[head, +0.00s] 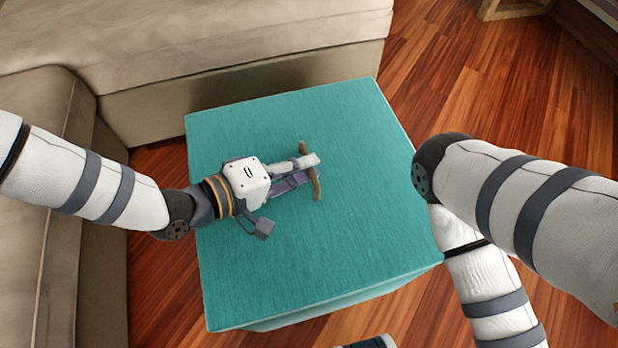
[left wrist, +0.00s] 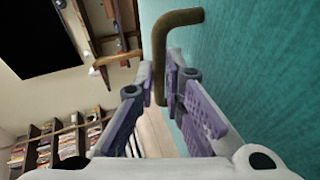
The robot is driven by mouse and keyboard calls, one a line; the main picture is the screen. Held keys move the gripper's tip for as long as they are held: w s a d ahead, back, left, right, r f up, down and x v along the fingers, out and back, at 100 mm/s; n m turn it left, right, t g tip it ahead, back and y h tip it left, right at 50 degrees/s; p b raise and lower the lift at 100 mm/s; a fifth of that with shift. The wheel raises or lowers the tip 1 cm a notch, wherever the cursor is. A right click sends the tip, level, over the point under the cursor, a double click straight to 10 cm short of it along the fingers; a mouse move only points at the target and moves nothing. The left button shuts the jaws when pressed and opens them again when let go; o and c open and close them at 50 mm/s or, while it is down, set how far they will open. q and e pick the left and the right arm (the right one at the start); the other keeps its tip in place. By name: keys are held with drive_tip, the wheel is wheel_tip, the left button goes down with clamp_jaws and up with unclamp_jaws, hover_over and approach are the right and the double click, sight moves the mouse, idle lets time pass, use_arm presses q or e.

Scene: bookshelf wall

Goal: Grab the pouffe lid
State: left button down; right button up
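The pouffe is a teal fabric cube, and its square lid (head: 355,235) faces up in the head view. The teal lid surface also fills the right of the left wrist view (left wrist: 270,60). A brown bar handle (head: 316,188) stands on the lid near its middle; its bent end shows in the left wrist view (left wrist: 178,20). My left gripper (head: 312,168) comes in from the left, low over the lid, with one finger on each side of the handle bar. The fingers look closed against the bar, partly hiding it.
A beige sofa (head: 230,45) runs behind and left of the pouffe, close to it. The wooden floor (head: 500,90) is clear at the back right. My right arm hangs over the pouffe's right edge. Bookshelves (left wrist: 75,140) show far off in the left wrist view.

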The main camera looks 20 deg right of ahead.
use_arm(q)
drive_tip(key=shift+w+r, duration=0.1)
drive_tip(key=shift+r, duration=0.6)
wheel_tip(320, 180, up, 2)
drive_tip(key=shift+r+p, duration=0.15)
drive_tip(key=shift+p, duration=0.5)
drive_tip(key=s+d+r+p, duration=0.3)
drive_tip(key=s+r+p, duration=0.3)
drive_tip(key=s+r, duration=0.3)
drive_tip(key=s, duration=0.4)
drive_tip(key=shift+s+d+r, duration=0.25)
drive_tip(key=shift+s+r, duration=0.05)
use_arm(e)
wheel_tip(320, 180, up, 6)
drive_tip(key=w+t, duration=0.1)
drive_tip(key=w, duration=0.1)
drive_tip(key=shift+d, duration=0.25)
